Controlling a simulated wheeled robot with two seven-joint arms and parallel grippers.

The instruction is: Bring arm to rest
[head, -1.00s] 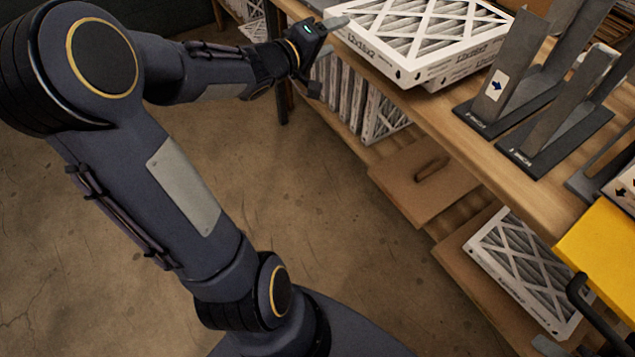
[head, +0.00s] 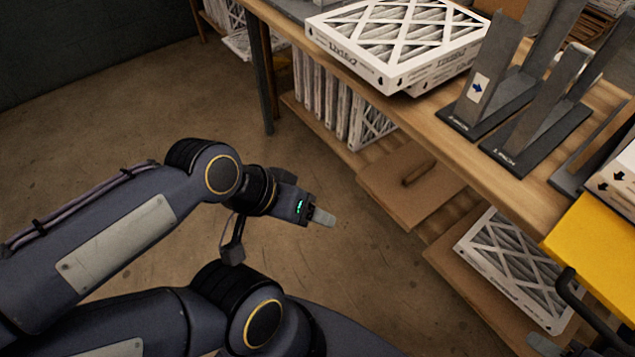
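My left arm comes in from the left, folded low over the floor. Its gripper (head: 321,216) points right, clear of the wooden bench, with nothing seen in it. The fingers look like one pale tip from this side, so I cannot tell whether they are open or shut. Boxed filters (head: 400,40) lie flat in a stack on the bench top. My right gripper is not clearly in view; only a small grey piece shows at the bottom right edge.
The wooden bench (head: 440,140) has dark metal bookend-like dividers (head: 500,90). Upright filters (head: 335,95) stand on its lower shelf. Bare floor (head: 120,130) lies around the arm.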

